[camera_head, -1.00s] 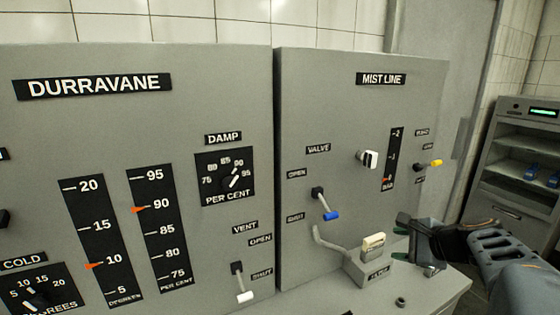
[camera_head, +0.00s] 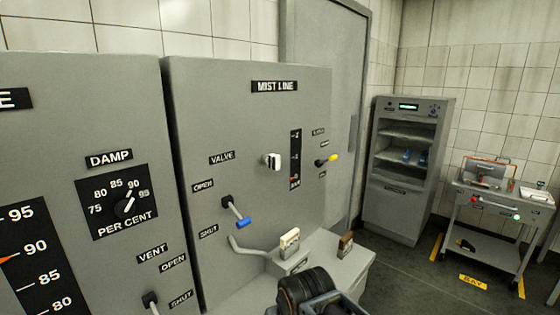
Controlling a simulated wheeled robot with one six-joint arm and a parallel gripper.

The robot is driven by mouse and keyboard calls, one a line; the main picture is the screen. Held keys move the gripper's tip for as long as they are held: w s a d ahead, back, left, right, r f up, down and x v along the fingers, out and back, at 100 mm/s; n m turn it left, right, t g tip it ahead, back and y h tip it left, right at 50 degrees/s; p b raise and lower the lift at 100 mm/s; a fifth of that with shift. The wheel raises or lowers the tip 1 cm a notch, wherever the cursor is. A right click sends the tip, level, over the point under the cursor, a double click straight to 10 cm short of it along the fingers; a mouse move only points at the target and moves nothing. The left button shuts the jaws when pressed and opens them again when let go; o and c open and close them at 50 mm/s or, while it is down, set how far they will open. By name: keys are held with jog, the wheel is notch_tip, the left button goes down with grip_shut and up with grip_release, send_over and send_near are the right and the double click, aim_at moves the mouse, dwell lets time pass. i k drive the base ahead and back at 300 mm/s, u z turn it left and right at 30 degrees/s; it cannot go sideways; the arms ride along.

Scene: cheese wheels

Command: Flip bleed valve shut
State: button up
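The mist line panel (camera_head: 250,130) stands in the middle. Near its right edge is a small lever with a yellow tip (camera_head: 333,157), under a small label that is hard to read and may say bleed. The lever sticks out to the right and slightly up, between an upper and a lower label too small to read. Part of my arm's end (camera_head: 308,290), black and grey, shows at the bottom edge, below and apart from the lever. My fingertips cannot be seen.
A cream switch (camera_head: 290,240) and brown-topped block (camera_head: 346,243) stand on the ledge below. A shelf cabinet (camera_head: 408,180) and cart (camera_head: 495,215) stand right.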

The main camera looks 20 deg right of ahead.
aim_at(328, 160)
jog(key=z, duration=2.25)
jog(key=i, duration=2.2)
jog(key=u, duration=3.95)
